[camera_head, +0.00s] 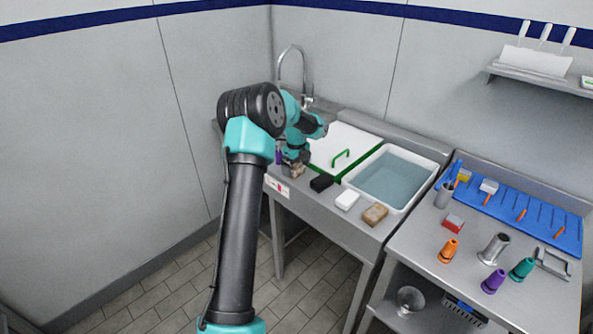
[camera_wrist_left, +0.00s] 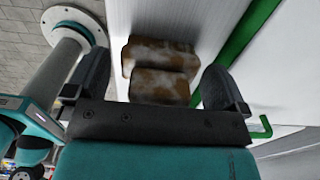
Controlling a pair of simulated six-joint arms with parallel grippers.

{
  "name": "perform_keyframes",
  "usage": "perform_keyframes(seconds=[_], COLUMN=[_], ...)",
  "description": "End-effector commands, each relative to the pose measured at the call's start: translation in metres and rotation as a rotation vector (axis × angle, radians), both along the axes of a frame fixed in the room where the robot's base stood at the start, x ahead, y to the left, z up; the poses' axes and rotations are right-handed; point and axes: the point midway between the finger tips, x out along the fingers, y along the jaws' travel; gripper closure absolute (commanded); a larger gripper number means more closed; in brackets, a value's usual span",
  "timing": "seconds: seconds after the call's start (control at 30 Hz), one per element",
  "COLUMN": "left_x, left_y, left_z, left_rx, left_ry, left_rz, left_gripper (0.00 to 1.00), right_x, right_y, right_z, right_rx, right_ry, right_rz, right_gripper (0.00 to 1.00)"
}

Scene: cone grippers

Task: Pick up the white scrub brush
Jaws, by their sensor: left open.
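A white block (camera_head: 347,199), which looks like the white scrub brush, lies on the front ledge of the sink counter, between a black block (camera_head: 321,183) and a brown block (camera_head: 375,215). My left gripper (camera_head: 295,164) is at the left end of that ledge, left of the black block and apart from the white one. In the left wrist view my left gripper (camera_wrist_left: 155,88) is open, with a mottled brown and white block (camera_wrist_left: 159,62) between its two fingers. Contact with the fingers is not clear. My right gripper is not in view.
A green-edged white board (camera_head: 338,142) with a green handle lies behind the ledge. A white basin of water (camera_head: 432,160) stands to its right. A steel table at right holds a blue tray (camera_head: 560,238), coloured cones and a red box (camera_head: 453,223). A faucet (camera_head: 303,75) rises behind.

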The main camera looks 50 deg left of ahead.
Motion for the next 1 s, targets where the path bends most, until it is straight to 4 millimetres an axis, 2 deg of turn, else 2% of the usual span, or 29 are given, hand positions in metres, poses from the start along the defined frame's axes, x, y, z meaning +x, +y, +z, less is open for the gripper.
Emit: perform_keyframes(seconds=[0.07,0.5,0.83,1.0], left_x=[0.000,0.000,0.000,0.000], left_y=[0.000,0.000,0.000,0.000], left_z=[0.000,0.000,0.003,0.014], left_rx=[0.000,0.000,0.000,0.001], left_ry=[0.000,0.000,-0.001,-0.002], left_rz=[0.000,0.000,0.000,0.000], left_gripper=[0.05,0.47,0.48,0.48], right_x=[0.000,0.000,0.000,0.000], right_y=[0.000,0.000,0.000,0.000], right_z=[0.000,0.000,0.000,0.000], right_rx=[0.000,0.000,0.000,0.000], right_ry=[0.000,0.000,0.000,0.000], right_rz=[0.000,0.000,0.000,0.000], right_gripper=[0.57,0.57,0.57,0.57])
